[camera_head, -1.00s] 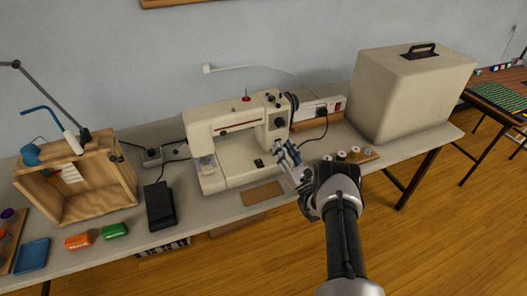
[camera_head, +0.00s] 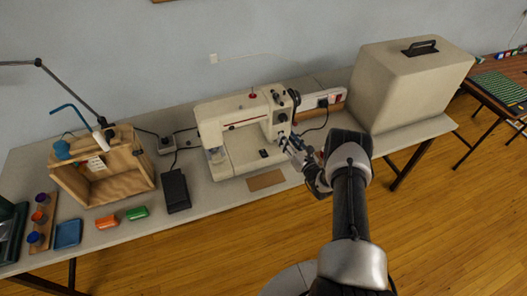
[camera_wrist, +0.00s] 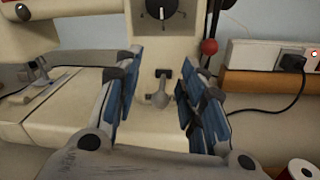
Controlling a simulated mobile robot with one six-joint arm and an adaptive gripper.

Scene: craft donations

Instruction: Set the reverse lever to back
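The white sewing machine (camera_head: 238,118) stands on the table. In the wrist view a short grey lever (camera_wrist: 160,97) with a rounded end sticks out of the machine's front, below a dark dial (camera_wrist: 160,8). A dark bar shows just behind the lever. My gripper (camera_wrist: 163,76) is open, its blue-padded fingers on either side of the lever, with gaps on both sides. In the head view my gripper (camera_head: 285,141) is at the right end of the machine. The lever cannot be made out there. No label for its positions is readable.
A red ball knob (camera_wrist: 209,47) is close beyond my right finger. A power strip (camera_head: 322,102) with a black plug lies behind. A large beige case (camera_head: 410,85) stands right. A black pedal (camera_head: 174,190) and wooden box (camera_head: 118,188) are left. A brown pad (camera_head: 266,180) lies in front.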

